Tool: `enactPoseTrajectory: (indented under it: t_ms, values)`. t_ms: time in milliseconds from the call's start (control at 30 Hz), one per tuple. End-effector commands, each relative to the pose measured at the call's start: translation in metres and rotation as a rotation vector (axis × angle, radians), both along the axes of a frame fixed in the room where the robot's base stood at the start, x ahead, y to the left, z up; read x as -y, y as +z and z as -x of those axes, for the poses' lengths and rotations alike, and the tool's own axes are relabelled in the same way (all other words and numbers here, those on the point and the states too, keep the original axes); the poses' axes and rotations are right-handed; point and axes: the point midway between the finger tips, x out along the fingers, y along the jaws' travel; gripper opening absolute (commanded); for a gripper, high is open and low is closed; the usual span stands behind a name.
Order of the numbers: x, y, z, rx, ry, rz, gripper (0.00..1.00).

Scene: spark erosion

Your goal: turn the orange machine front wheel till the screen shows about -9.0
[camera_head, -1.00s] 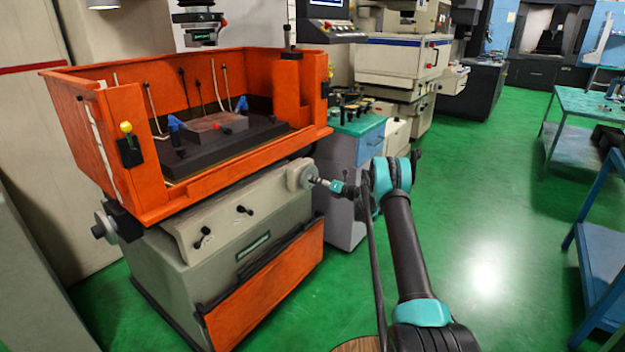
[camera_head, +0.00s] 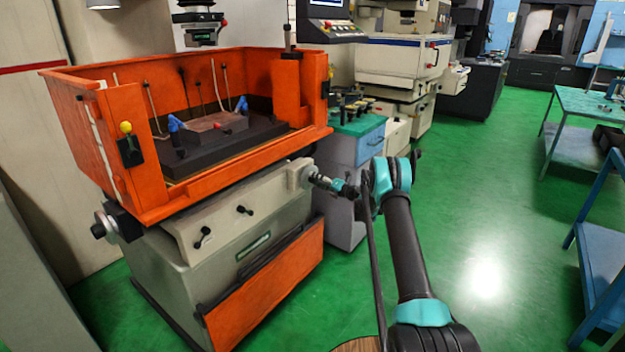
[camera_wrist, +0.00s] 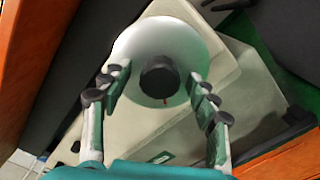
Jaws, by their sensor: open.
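The front wheel of the orange machine (camera_head: 72,135) is a pale disc (camera_head: 298,173) at the right end of its grey front. In the wrist view, the wheel (camera_wrist: 190,45) fills the upper middle, with a dark round knob (camera_wrist: 157,84) on its face and a small red mark below that knob. My gripper (camera_wrist: 158,78) is open, its fingers apart on either side of the knob; I cannot tell whether they touch it. In the head view, my gripper (camera_head: 314,180) is at the wheel. The screen (camera_head: 328,3) is cut off at the top and its number cannot be read.
A second wheel (camera_head: 104,228) is at the machine's left corner. Small black levers (camera_head: 203,237) stick out of the front. A blue cabinet (camera_head: 352,160) stands close behind my gripper. Green floor (camera_head: 490,220) is free to the right, before a blue table (camera_head: 590,105).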

Motion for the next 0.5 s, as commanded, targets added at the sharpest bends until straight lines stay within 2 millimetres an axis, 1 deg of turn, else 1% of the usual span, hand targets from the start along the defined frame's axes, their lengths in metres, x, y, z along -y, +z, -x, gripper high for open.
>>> enactPoseTrajectory:
  t_ms: [167,500]
  values:
    - [0.004,0.000,0.002,0.001,-0.001,0.000,0.60]
    - [0.023,0.000,0.017,0.001,-0.001,0.000,0.60]
